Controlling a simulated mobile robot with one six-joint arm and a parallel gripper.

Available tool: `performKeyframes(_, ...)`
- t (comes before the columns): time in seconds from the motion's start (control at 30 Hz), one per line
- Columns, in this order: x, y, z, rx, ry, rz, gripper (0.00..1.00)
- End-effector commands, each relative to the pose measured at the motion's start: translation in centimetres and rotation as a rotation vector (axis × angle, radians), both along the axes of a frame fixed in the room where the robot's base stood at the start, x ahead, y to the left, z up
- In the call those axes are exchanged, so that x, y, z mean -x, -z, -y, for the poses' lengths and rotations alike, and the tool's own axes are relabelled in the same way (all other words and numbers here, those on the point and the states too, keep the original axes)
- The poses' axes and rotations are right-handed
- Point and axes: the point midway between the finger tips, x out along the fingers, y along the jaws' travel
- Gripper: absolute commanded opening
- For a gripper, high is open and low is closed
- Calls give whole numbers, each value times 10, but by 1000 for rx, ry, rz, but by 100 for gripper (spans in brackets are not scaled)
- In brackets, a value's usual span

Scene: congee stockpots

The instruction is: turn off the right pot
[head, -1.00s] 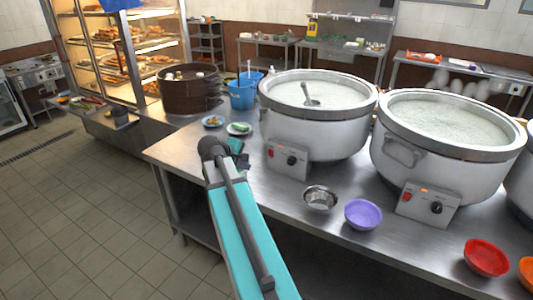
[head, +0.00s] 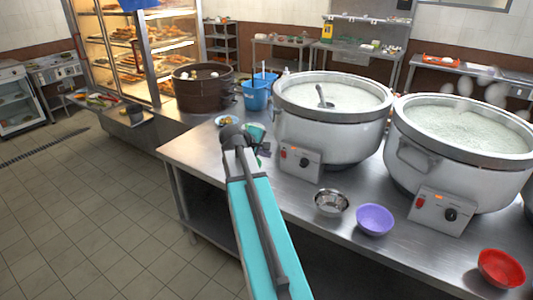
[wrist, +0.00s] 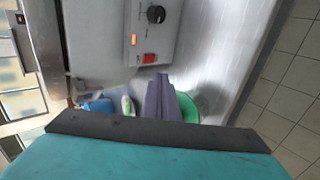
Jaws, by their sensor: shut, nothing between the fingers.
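Two large white stockpots of pale congee stand on the steel counter in the head view: a left one (head: 330,125) with a ladle in it and a right one (head: 455,155). The right pot's control box (head: 441,211) has a red switch (head: 419,203), a lit orange light and a black knob (head: 450,214). The left pot has a similar box (head: 300,161). My gripper (wrist: 160,97) is shut and empty in the wrist view. It is left of the left pot's box in the head view, partly hidden by my wrist.
A steel bowl (head: 331,203), a purple bowl (head: 375,219) and a red bowl (head: 500,268) stand along the counter's front. Another pot's edge shows at far right. A brown steamer (head: 200,88) and blue buckets (head: 257,92) stand behind. Floor at left is clear.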

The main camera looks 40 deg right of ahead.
Motion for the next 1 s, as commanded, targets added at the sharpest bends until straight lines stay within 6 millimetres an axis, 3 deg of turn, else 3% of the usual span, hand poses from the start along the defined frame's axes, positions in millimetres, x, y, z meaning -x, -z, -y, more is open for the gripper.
performKeyframes(0.7,-17,57,67,-1,1,-1,0)
performKeyframes(1.0,-24,51,95,0,1,1,0)
